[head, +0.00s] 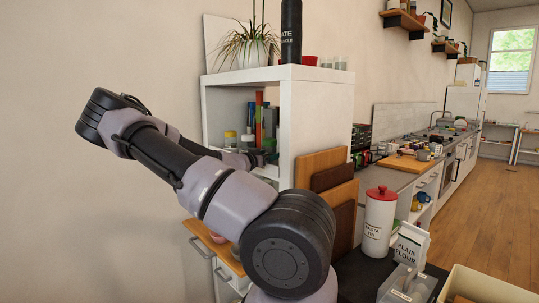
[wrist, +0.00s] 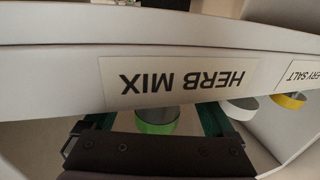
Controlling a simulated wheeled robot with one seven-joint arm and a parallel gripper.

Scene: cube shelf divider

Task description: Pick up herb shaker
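The herb shaker (wrist: 158,121) shows in the wrist view as a round green top with a pale body, partly hidden by the shelf edge. A "HERB MIX" label (wrist: 180,82), upside down in this view, is on the shelf edge in front of it. My gripper (wrist: 155,125) is open, with one teal finger to each side of the green top and visible gaps between. In the head view my arm reaches into the white cube shelf (head: 318,100); my gripper's fingers and the shaker cannot be made out clearly there.
A white-topped jar (wrist: 241,108) and a yellow-topped jar (wrist: 289,100) stand to the right in the wrist view. In the head view a yellow-topped jar (head: 230,137) and upright books (head: 259,115) share the compartment. A potted plant (head: 248,50) and black bottle (head: 291,32) stand on top.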

